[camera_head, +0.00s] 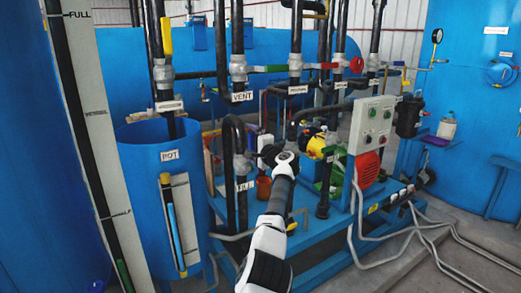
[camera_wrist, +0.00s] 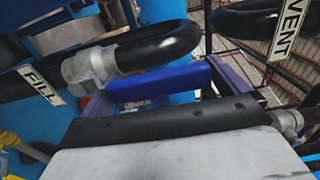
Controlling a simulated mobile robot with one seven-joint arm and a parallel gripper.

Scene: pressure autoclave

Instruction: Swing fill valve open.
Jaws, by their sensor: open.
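The fill valve has a grey body (camera_head: 242,166) on a black vertical pipe, with a FILL label (camera_head: 244,186) below it. In the wrist view its grey body (camera_wrist: 90,68) and FILL label (camera_wrist: 40,86) are at the left. A blue bar (camera_wrist: 158,82), which looks like the valve's lever, lies across the middle of the wrist view, just ahead of my gripper. My gripper (camera_head: 272,152) is open, just right of the valve in the head view, and hides the lever there. I cannot tell whether the bar touches the fingers.
A black curved pipe (camera_wrist: 160,45) passes close ahead of my gripper. A VENT label (camera_wrist: 287,28) is at the upper right. The blue pot (camera_head: 140,210) stands left. A control box (camera_head: 373,125) with buttons and a yellow-black pump (camera_head: 318,147) are to the right.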

